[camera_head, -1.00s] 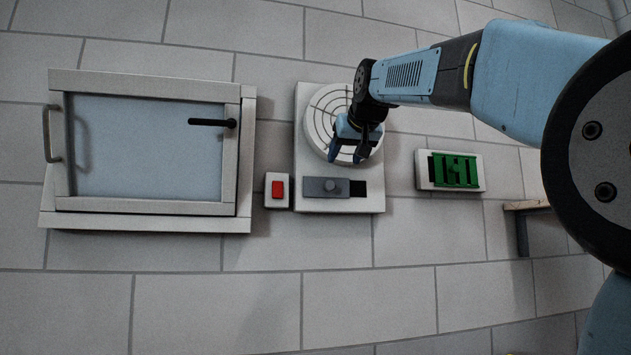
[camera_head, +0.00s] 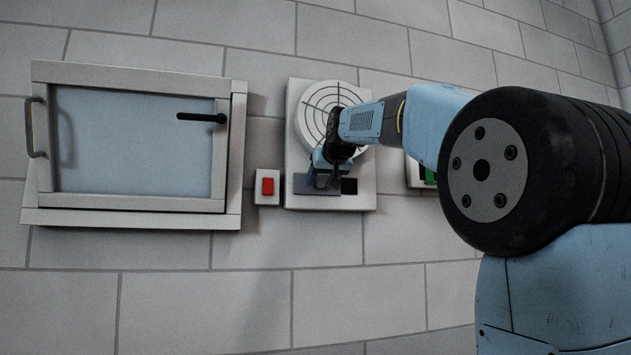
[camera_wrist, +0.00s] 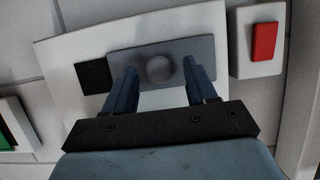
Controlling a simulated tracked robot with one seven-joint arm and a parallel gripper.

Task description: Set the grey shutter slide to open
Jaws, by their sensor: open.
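The grey shutter slide (camera_head: 303,185) is a flat plate on a pale vent panel (camera_head: 298,110), below a round grille. The plate covers the left of its slot, and the dark opening (camera_head: 349,186) shows at its right. In the wrist view the slide (camera_wrist: 205,49) appears turned round, with the dark opening (camera_wrist: 93,78) at its left. Its round knob (camera_wrist: 159,69) stands between my fingers; my gripper hides it in the head view. My gripper (camera_head: 323,181) is open at the slide, one finger on each side of the knob, with gaps showing.
A red button (camera_head: 267,187) in a pale box sits just left of the panel. A framed window (camera_head: 135,145) with a black handle (camera_head: 202,117) is further left. A green-fronted box (camera_head: 429,176) is to the right, partly hidden by my arm. The wall below is bare.

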